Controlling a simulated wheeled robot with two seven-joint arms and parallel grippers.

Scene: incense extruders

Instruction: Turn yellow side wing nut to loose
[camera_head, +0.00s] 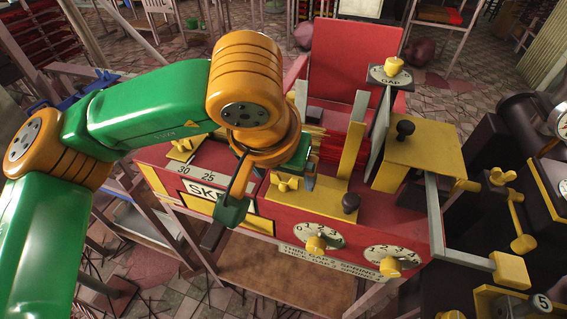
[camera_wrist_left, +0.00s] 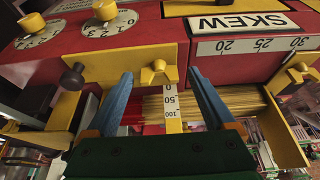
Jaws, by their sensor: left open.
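A yellow wing nut (camera_wrist_left: 158,73) sits on a yellow plate (camera_wrist_left: 120,62) at the top of a white scale strip (camera_wrist_left: 172,105) marked 0, 50 and 100. A second yellow wing nut (camera_wrist_left: 297,72) is at the right of the wrist view. My right gripper is not in view.
Two yellow dial knobs (camera_head: 315,244) (camera_head: 390,266) are on the red front. A yellow block (camera_head: 418,160) with a black knob stands to the right. The SKEW label (camera_head: 207,192) is left.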

